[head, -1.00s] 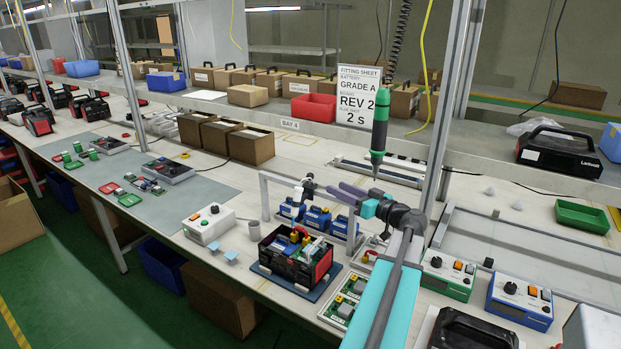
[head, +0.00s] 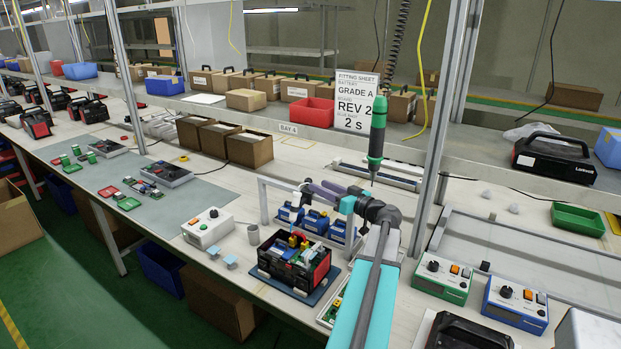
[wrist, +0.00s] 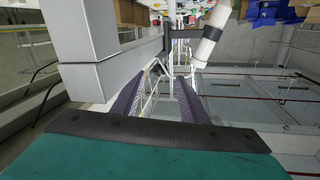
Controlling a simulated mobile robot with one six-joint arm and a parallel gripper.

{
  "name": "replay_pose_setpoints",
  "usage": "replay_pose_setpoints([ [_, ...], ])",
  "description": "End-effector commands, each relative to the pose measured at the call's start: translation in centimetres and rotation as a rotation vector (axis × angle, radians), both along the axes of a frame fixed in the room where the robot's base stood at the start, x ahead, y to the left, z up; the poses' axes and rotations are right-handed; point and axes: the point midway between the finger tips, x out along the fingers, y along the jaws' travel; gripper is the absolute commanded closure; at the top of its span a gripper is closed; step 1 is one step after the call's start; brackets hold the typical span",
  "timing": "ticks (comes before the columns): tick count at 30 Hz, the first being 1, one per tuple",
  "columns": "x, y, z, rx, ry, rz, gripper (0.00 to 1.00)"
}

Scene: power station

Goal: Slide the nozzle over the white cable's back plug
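My gripper (head: 308,189) reaches left over the bench with two purple fingers. In the wrist view, the fingers (wrist: 166,72) show a gap between them, so it looks open. A small white tool with a dark end (head: 297,197) is at the fingertips, on the grey stand. In the wrist view, a white barrel with a dark band (wrist: 213,30) lies just beyond the tips; I cannot tell whether they touch it. I take this as the nozzle's tool. An open black and red battery case (head: 318,272) sits below. White leads are in it; the back plug is too small to tell.
The grey stand's post (head: 263,200) and several blue packs (head: 315,222) are close behind the case. A green screwdriver (head: 377,130) hangs above my arm. A white control box (head: 207,228) stands left. Green and blue meters (head: 515,303) stand right.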

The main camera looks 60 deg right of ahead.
Motion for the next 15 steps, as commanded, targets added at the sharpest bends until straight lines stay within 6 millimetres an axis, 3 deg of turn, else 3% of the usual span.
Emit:
replay_pose_setpoints([
  [6,3.3,-0.7,0.1,0.000,0.000,0.003,0.60],
  [15,6.3,-1.4,0.1,0.000,0.001,0.000,0.60],
])
